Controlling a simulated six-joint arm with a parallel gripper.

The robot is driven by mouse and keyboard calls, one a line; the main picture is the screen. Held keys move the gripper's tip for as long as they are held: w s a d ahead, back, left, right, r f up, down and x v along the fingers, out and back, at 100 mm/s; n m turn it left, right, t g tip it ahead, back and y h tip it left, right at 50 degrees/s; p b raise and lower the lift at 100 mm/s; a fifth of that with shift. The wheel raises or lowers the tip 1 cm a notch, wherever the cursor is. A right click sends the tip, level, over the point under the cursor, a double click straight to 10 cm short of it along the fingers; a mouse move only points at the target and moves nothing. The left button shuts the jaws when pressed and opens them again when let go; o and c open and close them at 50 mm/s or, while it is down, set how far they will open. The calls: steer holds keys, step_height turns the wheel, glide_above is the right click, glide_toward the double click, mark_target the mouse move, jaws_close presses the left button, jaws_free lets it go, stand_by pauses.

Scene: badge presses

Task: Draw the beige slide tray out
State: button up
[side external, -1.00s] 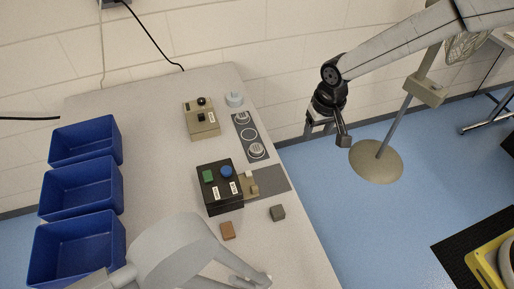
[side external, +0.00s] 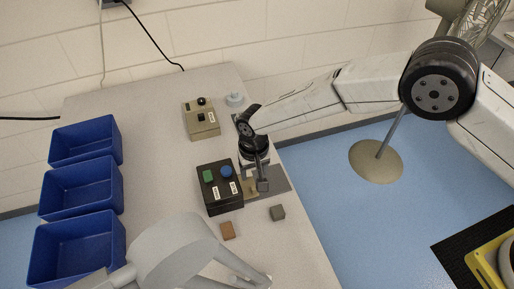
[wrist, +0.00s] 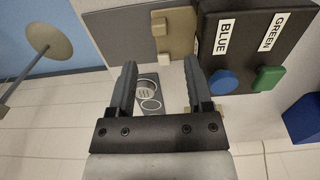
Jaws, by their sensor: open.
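The black press box (side external: 219,188) has a green button (side external: 208,176) and a blue button (side external: 226,172); its BLUE and GREEN labels read clearly in the wrist view (wrist: 240,50). The beige slide tray (wrist: 179,32) projects from the box's side over a grey plate (wrist: 125,35). Two pale blocks show at the tray's edge: an upper one (wrist: 158,28) and a lower one (wrist: 163,58). My gripper (wrist: 160,68) is open and empty, with its fingertips on either side of the lower block. In the side view my gripper (side external: 257,180) hides much of the tray.
A beige control box (side external: 201,119) with a black knob stands behind the press. Blue bins (side external: 85,190) line the table's left side. The table's right edge is close to my arm.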

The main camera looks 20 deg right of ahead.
steer(key=shift+f, duration=0.1)
steer(key=shift+f, duration=3.75)
jaws_close()
